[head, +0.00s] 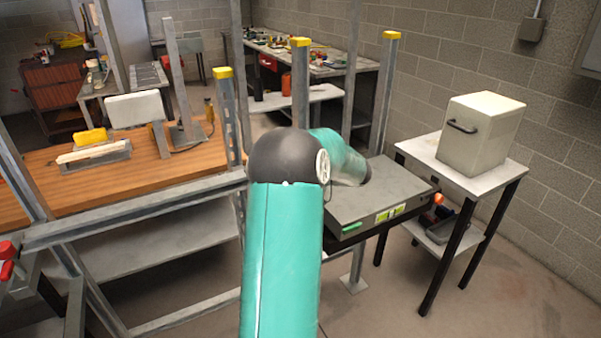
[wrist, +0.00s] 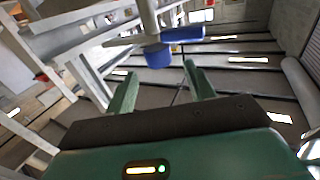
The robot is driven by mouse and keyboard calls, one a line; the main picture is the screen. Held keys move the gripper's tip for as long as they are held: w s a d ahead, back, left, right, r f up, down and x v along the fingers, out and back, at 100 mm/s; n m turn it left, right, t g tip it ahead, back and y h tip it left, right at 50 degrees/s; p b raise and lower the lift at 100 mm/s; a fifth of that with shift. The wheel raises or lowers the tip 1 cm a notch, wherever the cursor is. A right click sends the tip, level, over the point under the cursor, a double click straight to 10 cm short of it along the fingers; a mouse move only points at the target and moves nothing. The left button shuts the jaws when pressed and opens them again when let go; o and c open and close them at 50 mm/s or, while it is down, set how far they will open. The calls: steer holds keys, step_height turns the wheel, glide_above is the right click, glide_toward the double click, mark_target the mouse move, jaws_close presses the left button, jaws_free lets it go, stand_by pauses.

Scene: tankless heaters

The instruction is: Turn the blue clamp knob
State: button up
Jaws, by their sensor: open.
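In the wrist view a blue knob (wrist: 158,56) sits on the end of a pale grey shaft near the top centre. A second blue piece (wrist: 183,34) sticks out to its right; I cannot tell which one is the clamp knob. My gripper (wrist: 161,69) is open, with one green finger on each side of the lower blue knob in the picture. The knob appears just beyond the fingertips, and I see no contact. In the head view my arm hides the gripper, and no blue knob shows.
A metal frame (head: 140,218) with yellow-capped posts stands around a wooden bench (head: 190,150). A dark flat-topped unit (head: 385,190) lies just right of my arm. A beige box (head: 480,133) stands on a small table farther right. Open floor (head: 400,300) shows at the lower right.

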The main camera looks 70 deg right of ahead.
steer(key=v, duration=0.7)
stand_by(0.7)
